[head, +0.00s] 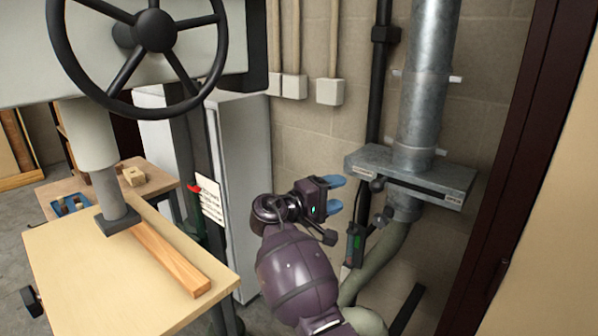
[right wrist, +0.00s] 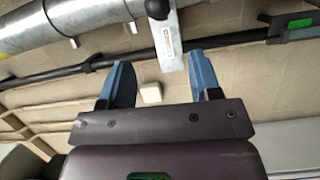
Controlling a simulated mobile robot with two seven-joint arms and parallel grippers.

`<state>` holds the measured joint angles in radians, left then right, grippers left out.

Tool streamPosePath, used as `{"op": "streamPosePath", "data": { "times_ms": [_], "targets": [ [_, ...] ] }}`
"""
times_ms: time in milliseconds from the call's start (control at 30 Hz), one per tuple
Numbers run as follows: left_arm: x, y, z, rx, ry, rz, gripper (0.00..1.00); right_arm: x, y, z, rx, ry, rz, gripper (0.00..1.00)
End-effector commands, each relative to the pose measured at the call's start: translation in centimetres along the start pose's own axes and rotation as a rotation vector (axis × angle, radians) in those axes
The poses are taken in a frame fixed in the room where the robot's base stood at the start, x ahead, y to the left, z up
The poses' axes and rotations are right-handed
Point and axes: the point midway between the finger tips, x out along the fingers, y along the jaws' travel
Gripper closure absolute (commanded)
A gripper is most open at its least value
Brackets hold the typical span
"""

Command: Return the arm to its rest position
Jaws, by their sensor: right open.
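My right arm (head: 296,270) reaches up from the bottom of the head view. Its gripper (head: 338,192) has blue fingertips and points right, in front of the block wall and left of the metal duct. In the right wrist view the two blue fingers of the right gripper (right wrist: 165,88) stand apart with nothing between them. The gripper is open and empty. My left gripper is not in view.
A press with a black handwheel (head: 154,31) stands at left, its ram on a wooden strip (head: 172,258) on a pale table (head: 90,290). A galvanised duct (head: 424,80) with a grey gate (head: 412,175) is close right of the gripper. A grey cabinet (head: 245,150) stands behind.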

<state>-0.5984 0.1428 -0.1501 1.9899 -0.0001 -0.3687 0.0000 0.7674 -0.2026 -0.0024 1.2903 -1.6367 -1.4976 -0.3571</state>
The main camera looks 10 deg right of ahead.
Motion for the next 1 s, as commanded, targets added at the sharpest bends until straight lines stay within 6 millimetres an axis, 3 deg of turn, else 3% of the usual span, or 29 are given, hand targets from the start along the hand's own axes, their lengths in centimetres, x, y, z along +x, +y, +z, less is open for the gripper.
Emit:
{"op": "streamPosePath", "data": {
  "times_ms": [267, 467, 667, 1000],
  "targets": [
    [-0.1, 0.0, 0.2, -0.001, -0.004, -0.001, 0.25, -1.2, 0.9, -5.6, 0.314, 0.43, -0.212, 0.42],
    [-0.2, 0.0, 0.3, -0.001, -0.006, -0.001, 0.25, -1.5, -2.5, -5.6, 0.554, 0.688, -0.42, 0.42],
    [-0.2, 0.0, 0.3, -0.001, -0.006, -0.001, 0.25, -1.7, -7.8, -1.7, 0.772, 0.849, -0.632, 0.42],
    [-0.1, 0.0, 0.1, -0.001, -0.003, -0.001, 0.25, -2.1, -16.2, 8.9, 1.017, 0.9, -0.906, 0.42]
  ]
}}
